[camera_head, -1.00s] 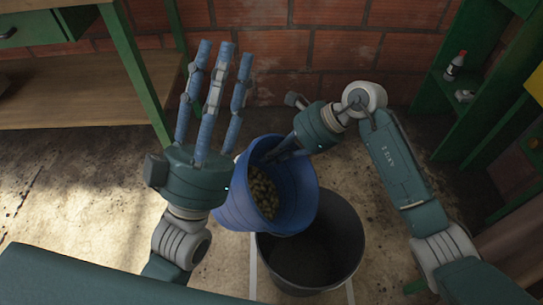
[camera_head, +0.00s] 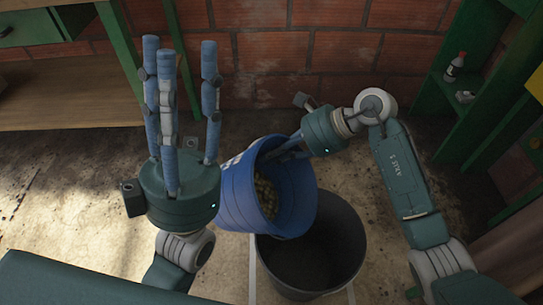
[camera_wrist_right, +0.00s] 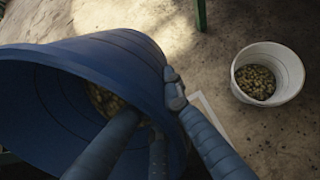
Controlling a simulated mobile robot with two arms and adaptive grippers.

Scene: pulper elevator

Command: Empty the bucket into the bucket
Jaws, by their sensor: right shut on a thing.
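A blue bucket (camera_head: 236,195) is held tilted above and partly over a black bucket (camera_head: 345,240) on the floor. Brownish-green beans or fruits (camera_head: 266,194) lie inside the blue bucket. The black bucket's visible inside is dark, and the blue bucket hides part of its mouth. My right gripper (camera_head: 285,150) is shut on the blue bucket's rim. In the right wrist view the blue bucket (camera_wrist_right: 120,50) has fingers inside it and one finger over the outside of its rim. My left gripper (camera_head: 182,65) is open and empty, fingers pointing up, left of the blue bucket.
A white bucket (camera_wrist_right: 292,80) with similar contents stands on the floor in the right wrist view. A wooden bench (camera_head: 60,105) with green legs is at the back left. A green shelf (camera_head: 470,85) holding a small bottle (camera_head: 455,67) is at the right. A brick wall closes the back.

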